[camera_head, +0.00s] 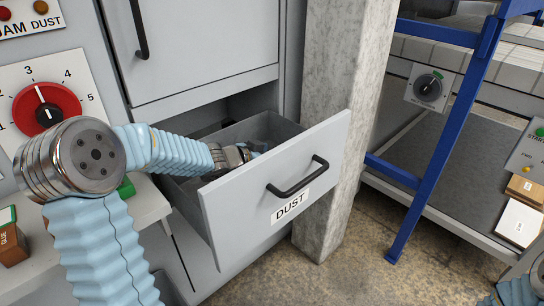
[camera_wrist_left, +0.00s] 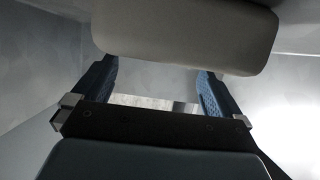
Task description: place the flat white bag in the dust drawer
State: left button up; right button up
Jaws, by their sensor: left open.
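The dust drawer (camera_head: 250,190) is pulled open, with a black handle and a DUST label on its front. My left arm reaches over its side, and my left gripper (camera_head: 252,150) is down inside it, mostly hidden by the wrist and the drawer walls. In the left wrist view my left gripper (camera_wrist_left: 157,80) is open, with its two blue fingers apart. A pale, round-cornered flat thing, seemingly the white bag (camera_wrist_left: 185,35), lies just beyond the fingertips, in shadow. I cannot make out the bag in the head view. My right gripper is out of view.
A concrete post (camera_head: 345,90) stands close to the drawer's right side. A blue metal frame (camera_head: 450,130) and a grey conveyor are further right. A white box (camera_head: 519,222) sits at the right edge. A red dial (camera_head: 48,106) is on the left panel.

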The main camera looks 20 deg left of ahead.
pick_arm(q)
jog(key=shift+r+p, duration=0.35)
jog(key=shift+r, duration=0.5)
jog(key=p+v, duration=0.4)
jog(key=v, duration=0.2)
jog(key=shift+s, duration=0.1)
jog(key=shift+s+a+p, duration=0.2)
jog(key=shift+s+p, duration=0.1)
jog(key=shift+s, duration=0.05)
jog(key=shift+s+a+f, duration=0.1)
jog(key=shift+s, duration=0.1)
jog(key=shift+c, duration=0.2)
